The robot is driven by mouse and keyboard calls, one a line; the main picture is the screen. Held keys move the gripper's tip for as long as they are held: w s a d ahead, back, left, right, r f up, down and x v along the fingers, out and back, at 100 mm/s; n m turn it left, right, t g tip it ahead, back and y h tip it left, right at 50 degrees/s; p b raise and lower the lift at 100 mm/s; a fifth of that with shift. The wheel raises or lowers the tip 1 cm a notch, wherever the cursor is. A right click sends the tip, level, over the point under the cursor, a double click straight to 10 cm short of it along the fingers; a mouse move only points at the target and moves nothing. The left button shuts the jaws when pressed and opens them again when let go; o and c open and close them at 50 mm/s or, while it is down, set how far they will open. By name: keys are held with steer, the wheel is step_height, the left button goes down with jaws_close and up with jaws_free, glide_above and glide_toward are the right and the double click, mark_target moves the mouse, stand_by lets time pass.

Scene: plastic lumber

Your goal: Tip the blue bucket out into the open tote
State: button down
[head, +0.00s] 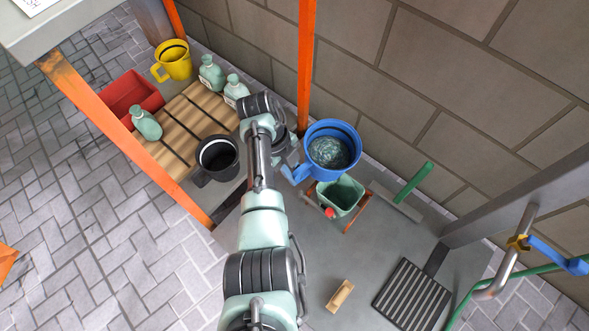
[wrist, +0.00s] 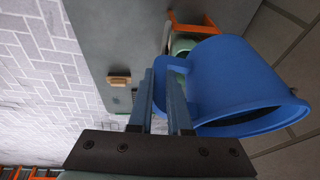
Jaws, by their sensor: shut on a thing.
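The blue bucket (head: 314,135) is held roughly upright, with rippled grey-green contents inside. In the wrist view the bucket (wrist: 235,80) fills the right side. My gripper (head: 290,160) is shut on its handle; both fingers (wrist: 166,100) show at the handle in the wrist view. A pale green open tote (head: 342,193) stands just below the bucket in the head view. The bucket hides part of the tote (wrist: 183,45) in the wrist view. I cannot tell the height of the bucket above the tote.
A black mug (head: 218,157), pale green bottles (head: 146,123), a yellow mug (head: 173,60) and a red bin (head: 130,97) are at the left. An orange post (head: 306,60) rises behind the bucket. A wooden brush (head: 340,296) and a grate (head: 411,295) lie in front.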

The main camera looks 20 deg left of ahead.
steer(key=t+y+b, duration=0.1)
steer(key=t+y, duration=0.1)
steer(key=y, duration=0.1)
steer(key=t+y+b, duration=0.3)
steer(key=y, duration=0.2)
steer(key=shift+f+m+t+y, duration=0.3)
steer(key=shift+f+t, duration=0.05)
steer(key=shift+t, duration=0.05)
steer(key=shift+s+d+r+t+y+b, duration=0.25)
steer(key=shift+d+t+y+b, duration=0.25)
steer(key=shift+y+b, duration=0.35)
steer(key=shift+s+d+r+m+t+y+b, duration=0.35)
steer(key=shift+d+t+y+b, duration=0.55)
steer(key=shift+b, duration=0.85)
steer(key=shift+s+d+r+m+t+y+b, duration=0.1)
steer(key=shift+s+d+r+t+y+b, duration=0.2)
steer(key=shift+s+d+t+y+b, duration=0.85)
steer(key=shift+w+d+r+m+t+y+b, duration=0.25)
steer(key=shift+t+y+b, duration=0.4)
steer(key=shift+y+b, duration=1.2)
steer(key=shift+s+a+r+h+b, duration=0.1)
steer(key=shift+s+a+h+b, duration=0.05)
steer(key=shift+h+b, duration=0.3)
